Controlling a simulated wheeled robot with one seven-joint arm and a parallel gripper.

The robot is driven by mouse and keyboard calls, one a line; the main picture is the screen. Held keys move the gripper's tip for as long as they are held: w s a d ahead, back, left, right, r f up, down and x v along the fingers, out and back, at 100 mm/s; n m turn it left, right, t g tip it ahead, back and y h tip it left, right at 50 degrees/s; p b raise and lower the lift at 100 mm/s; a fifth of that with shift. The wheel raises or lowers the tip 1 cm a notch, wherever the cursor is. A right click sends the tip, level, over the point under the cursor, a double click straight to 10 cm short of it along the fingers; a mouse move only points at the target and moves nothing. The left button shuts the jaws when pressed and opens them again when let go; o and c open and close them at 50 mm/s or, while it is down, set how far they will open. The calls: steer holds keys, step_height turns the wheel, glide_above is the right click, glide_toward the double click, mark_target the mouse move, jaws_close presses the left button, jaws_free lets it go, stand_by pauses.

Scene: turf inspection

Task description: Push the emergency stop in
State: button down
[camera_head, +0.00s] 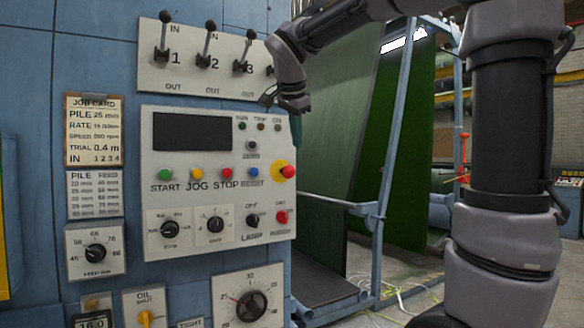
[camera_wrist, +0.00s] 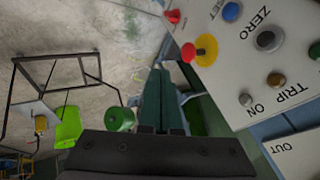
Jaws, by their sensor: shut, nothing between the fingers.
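The emergency stop is a red mushroom button (camera_head: 289,171) on a yellow disc (camera_head: 278,167), at the right edge of the white control panel (camera_head: 215,268). In the wrist view the red button (camera_wrist: 188,52) and its yellow disc (camera_wrist: 206,48) show at the upper middle, right of my fingertips. My gripper (camera_head: 296,138) is above the button in the head view, partly hidden by its own wrist. Its dark green fingers (camera_wrist: 160,74) are shut together and empty. They look apart from the button; I cannot tell the exact depth gap.
START, JOG, STOP and blue buttons (camera_head: 253,173) sit left of the emergency stop. Numbered levers (camera_head: 209,52) stand above the panel. A blue frame (camera_head: 391,140) with green turf is to the right.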

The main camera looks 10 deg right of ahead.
mark_target(286, 172)
steer(key=shift+w+a+r, duration=0.15)
steer(key=shift+w, duration=0.1)
steer(key=w+d+f, duration=0.1)
steer(key=w+f, duration=0.7)
steer(key=w, duration=0.1)
steer(key=shift+w, duration=0.2)
steer(key=shift+w, duration=0.1)
stand_by(0.3)
